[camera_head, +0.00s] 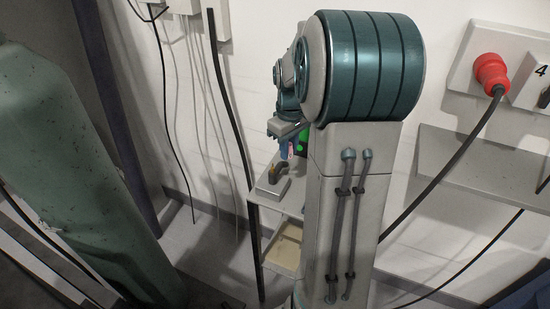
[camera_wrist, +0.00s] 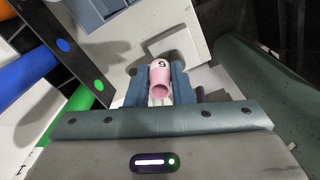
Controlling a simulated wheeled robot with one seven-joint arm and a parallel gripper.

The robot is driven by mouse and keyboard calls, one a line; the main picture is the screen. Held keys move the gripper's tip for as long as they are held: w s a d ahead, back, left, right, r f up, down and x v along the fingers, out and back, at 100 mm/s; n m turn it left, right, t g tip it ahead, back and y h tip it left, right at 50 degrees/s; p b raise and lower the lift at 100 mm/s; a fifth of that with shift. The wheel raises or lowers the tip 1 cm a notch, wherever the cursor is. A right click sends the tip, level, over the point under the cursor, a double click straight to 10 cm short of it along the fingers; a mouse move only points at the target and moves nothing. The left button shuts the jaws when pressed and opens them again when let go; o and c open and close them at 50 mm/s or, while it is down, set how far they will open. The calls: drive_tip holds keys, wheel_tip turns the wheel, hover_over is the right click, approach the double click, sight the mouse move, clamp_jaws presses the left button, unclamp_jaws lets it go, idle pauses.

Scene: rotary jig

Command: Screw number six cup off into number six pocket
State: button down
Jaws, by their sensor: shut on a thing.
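A small pink cup (camera_wrist: 159,86) with a dark numeral on its side, which reads as a 6 or a 9 from this angle, sits between the two blue fingers of my gripper (camera_wrist: 160,84) in the wrist view. The gripper is shut on it, and the cup's open end faces the camera. In the head view my gripper (camera_head: 287,131) is small and partly hidden by my arm. A light grey block (camera_wrist: 150,42) lies behind the cup in the wrist view. What it is joined to is hidden. I cannot make out a numbered pocket.
A grey unit with a dark curved part (camera_head: 273,181) stands on a shelf below my gripper. A beige tray (camera_head: 284,252) is lower down. Blue (camera_wrist: 28,72) and green (camera_wrist: 72,118) cylinders lie at left in the wrist view. A big green cylinder (camera_head: 70,170) stands at left.

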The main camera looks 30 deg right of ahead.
drive_tip(key=s+d+r+n, duration=0.4)
drive_tip(key=d+n, duration=0.1)
drive_tip(key=n, duration=0.6)
drive_tip(key=shift+s+d+r, duration=0.15)
drive_tip(key=shift+d, duration=0.25)
drive_tip(key=shift+r, duration=0.15)
drive_tip(key=shift+r+p, duration=2.1)
drive_tip(key=shift+r, duration=0.3)
drive_tip(key=shift+f, duration=0.1)
